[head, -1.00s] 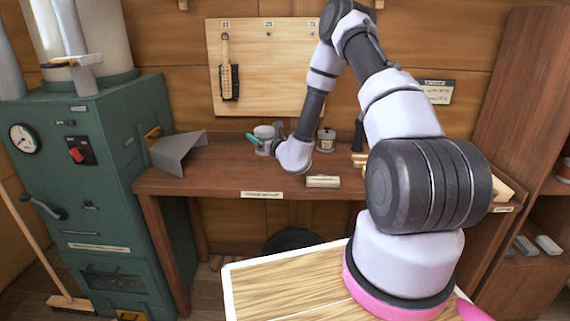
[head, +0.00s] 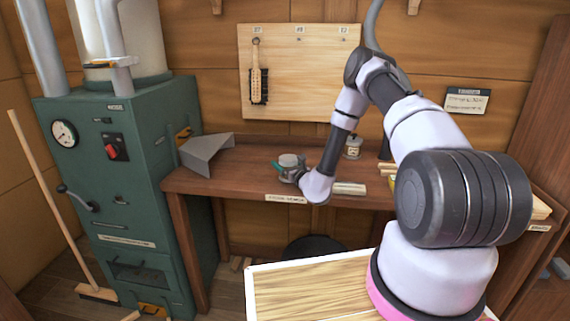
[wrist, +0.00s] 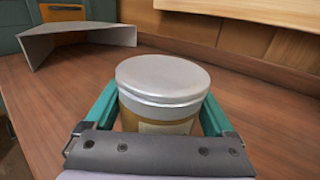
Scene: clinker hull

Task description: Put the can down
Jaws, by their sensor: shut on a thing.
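The can (wrist: 162,88) has a grey lid and a brownish-yellow body with a pale label. In the wrist view it stands upright between the teal fingers of my gripper (wrist: 160,118), which is shut on it. In the head view the can (head: 290,161) and my gripper (head: 284,172) are over the left half of the wooden workbench (head: 235,183). The can's underside is hidden, so I cannot tell whether it touches the bench top.
A grey metal scoop-like piece (head: 206,152) lies on the bench's left end. A jar (head: 353,147) and a pale block (head: 349,188) are to the right. A green machine (head: 105,180) stands left. Bench top between scoop and can is clear.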

